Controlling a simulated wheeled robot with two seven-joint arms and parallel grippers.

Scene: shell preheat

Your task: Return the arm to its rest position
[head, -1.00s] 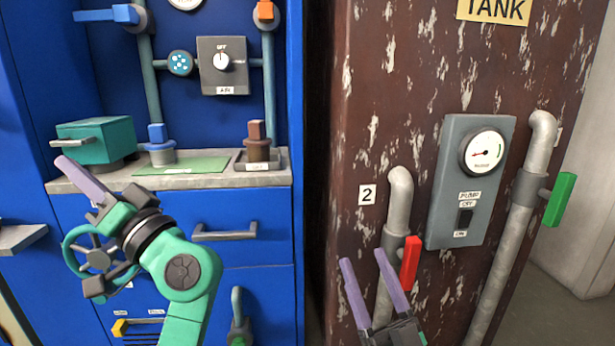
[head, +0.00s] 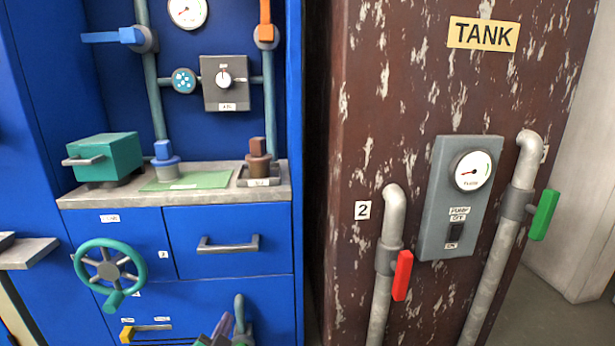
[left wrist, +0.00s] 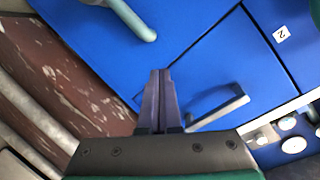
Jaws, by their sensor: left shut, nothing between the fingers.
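My left gripper (head: 222,331) shows only as purple fingertips at the bottom edge of the head view, in front of the lower blue cabinet. In the left wrist view the same gripper (left wrist: 160,80) has its two purple fingers pressed together with nothing between them. The fingers point toward the blue cabinet front, beside a dark drawer handle (left wrist: 217,108). I cannot tell from these views whether they touch anything. My right gripper is not in the current head view.
On the right, the rusty tank (head: 350,130) carries pipes with a red handle (head: 402,275) and a green handle (head: 543,214). A grey shelf (head: 25,253) is at the far left.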

